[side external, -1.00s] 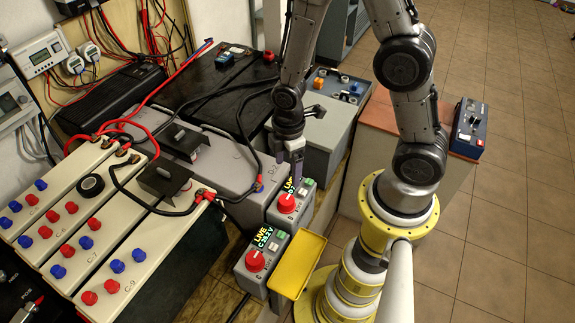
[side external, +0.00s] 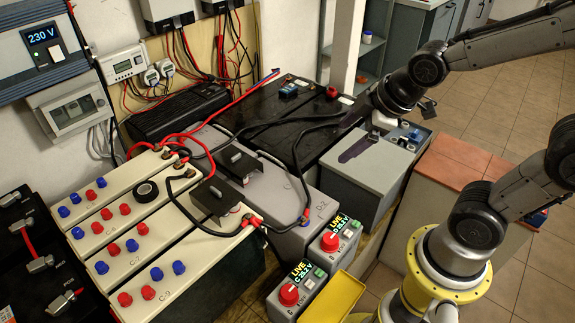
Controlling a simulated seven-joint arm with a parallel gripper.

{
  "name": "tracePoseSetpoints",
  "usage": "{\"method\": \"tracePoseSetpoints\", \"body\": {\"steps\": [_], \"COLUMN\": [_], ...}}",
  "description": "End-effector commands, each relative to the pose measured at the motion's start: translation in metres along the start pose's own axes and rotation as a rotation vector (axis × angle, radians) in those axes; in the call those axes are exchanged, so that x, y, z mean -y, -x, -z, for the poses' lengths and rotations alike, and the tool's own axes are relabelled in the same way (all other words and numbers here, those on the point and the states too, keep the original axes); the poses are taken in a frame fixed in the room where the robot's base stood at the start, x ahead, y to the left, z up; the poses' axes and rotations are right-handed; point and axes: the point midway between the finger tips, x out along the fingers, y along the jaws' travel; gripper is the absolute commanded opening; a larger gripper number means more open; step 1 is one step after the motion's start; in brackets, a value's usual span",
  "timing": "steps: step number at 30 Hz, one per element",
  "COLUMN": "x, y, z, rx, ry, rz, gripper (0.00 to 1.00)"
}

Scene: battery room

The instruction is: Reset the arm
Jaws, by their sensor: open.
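My gripper (side external: 345,137) is at the centre right of the side view, at the end of my arm, which reaches in from the upper right. Its two dark fingers are spread apart with nothing seen between them. They point left, over or in front of the grey battery case (side external: 362,185); I cannot tell whether they touch it. Two grey switch boxes with red knobs stand below and left of the gripper, the rear one (side external: 338,243) and the front one (side external: 297,291). Both have lit displays reading LIVE.
Cream batteries (side external: 205,262) with red and blue caps fill the left. A grey battery (side external: 300,232) and a black battery (side external: 300,110) stand behind, with loose cables across them. A yellow tray (side external: 333,297) is beside the front switch box. Tiled floor is open at the right.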

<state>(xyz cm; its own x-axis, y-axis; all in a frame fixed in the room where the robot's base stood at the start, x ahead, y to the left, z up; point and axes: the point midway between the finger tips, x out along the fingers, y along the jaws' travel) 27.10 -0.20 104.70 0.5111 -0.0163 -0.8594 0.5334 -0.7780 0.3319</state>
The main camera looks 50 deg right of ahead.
Motion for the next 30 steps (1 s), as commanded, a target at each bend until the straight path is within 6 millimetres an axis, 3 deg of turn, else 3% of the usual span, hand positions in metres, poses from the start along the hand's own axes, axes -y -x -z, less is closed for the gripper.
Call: {"method": "tracePoseSetpoints", "body": {"steps": [1, 6, 11, 18, 30], "x": [-0.001, 0.008, 0.024, 0.043, 0.043], "y": [0.019, 0.065, 0.091, 0.093, 0.093], "z": [-0.001, -0.014, -0.033, -0.053, -0.054], "rx": [-0.029, -0.077, -0.075, 0.035, 0.039], "ry": [-0.055, -0.253, -0.454, -0.658, -0.680], "rz": [-0.023, -0.047, -0.028, 0.031, 0.031], "gripper": [0.88, 0.88, 0.88, 0.88, 0.88]}}
